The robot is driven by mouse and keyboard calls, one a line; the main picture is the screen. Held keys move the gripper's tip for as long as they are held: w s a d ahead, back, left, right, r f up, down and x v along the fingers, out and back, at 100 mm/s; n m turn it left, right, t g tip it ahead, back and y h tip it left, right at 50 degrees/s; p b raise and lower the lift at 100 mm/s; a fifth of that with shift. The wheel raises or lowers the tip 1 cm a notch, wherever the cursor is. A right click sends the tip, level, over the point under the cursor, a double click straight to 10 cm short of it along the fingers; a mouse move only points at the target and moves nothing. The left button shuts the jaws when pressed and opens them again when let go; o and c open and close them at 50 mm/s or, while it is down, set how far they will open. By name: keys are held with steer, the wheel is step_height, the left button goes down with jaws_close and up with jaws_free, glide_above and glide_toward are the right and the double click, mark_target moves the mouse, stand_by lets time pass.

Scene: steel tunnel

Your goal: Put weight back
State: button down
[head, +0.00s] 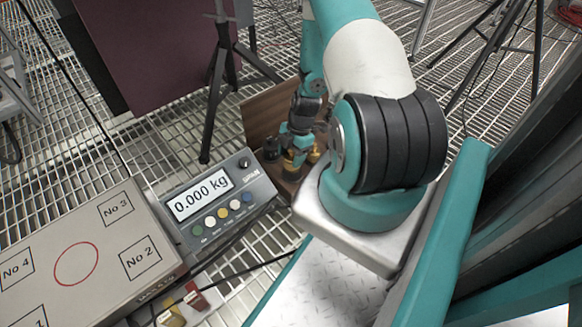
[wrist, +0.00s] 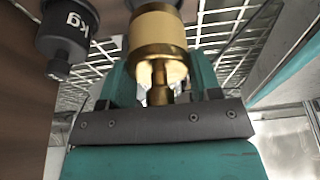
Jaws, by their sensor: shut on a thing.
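My gripper (wrist: 160,84) is shut on a brass weight (wrist: 158,38), with its teal fingers on either side of the narrow neck. In the head view my gripper (head: 297,146) is over the brown wooden weight box (head: 262,112), with brass showing around the fingers. I cannot tell whether the held weight touches the box floor. A dark weight marked "kg" (wrist: 68,32) stands beside it in the wrist view. Dark weights (head: 271,150) also show at the box's left side in the head view. My arm hides part of the box.
A scale display (head: 215,198) reads 0.000 kg. Left of it is a grey platform (head: 104,280) with numbered squares and a red circle (head: 76,263). Small yellow and red blocks (head: 195,297) lie below the display. A black tripod (head: 222,80) stands behind on the grated floor.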

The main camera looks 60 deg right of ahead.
mark_target(291, 163)
steer(key=shift+f+b, duration=1.15)
steer(key=shift+f, duration=0.95)
steer(key=shift+f, duration=0.15)
steer(key=shift+c, duration=1.6)
jaws_free()
steer(key=p+v, duration=0.7)
steer(key=v, duration=0.5)
